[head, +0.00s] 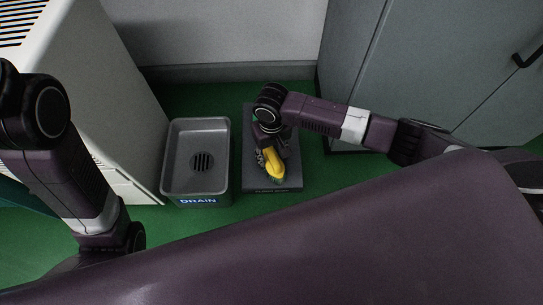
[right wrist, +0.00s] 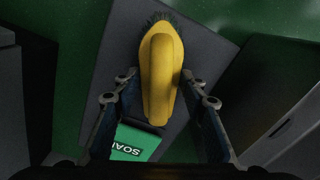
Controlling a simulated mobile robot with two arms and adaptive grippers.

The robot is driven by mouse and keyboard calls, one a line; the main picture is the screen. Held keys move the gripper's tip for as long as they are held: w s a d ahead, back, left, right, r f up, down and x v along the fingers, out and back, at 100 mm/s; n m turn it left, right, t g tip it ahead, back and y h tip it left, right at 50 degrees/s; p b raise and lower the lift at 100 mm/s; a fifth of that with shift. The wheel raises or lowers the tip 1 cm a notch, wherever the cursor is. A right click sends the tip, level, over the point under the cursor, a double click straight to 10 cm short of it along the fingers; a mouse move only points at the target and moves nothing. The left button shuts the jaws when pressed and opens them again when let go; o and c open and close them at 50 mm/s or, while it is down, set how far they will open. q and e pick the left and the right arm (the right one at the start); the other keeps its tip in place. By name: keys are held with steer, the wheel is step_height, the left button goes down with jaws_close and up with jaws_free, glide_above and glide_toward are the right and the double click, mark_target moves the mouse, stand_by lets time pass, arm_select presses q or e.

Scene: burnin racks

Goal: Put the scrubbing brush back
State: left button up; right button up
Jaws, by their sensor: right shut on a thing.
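The scrubbing brush (head: 274,166) has a yellow body and dark green bristles. It is over a dark grey mat (head: 251,182) with a label on its front edge. My right gripper (head: 267,157) reaches down over the mat, partly hidden by its own wrist. In the right wrist view the brush (right wrist: 160,75) lies between the two fingers of my right gripper (right wrist: 158,84), which is shut on it. I cannot tell whether the brush touches the mat. My left arm shows at the left of the head view, but its gripper does not.
A grey basin (head: 223,150) marked DRAIN stands left of the mat on the green floor (head: 312,170). A green item (right wrist: 134,143) marked SOAP shows below the brush in the right wrist view. A white cabinet (head: 105,90) is at left; grey cabinets (head: 420,70) are at right.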

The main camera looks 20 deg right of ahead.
stand_by(0.3)
steer(key=o, duration=1)
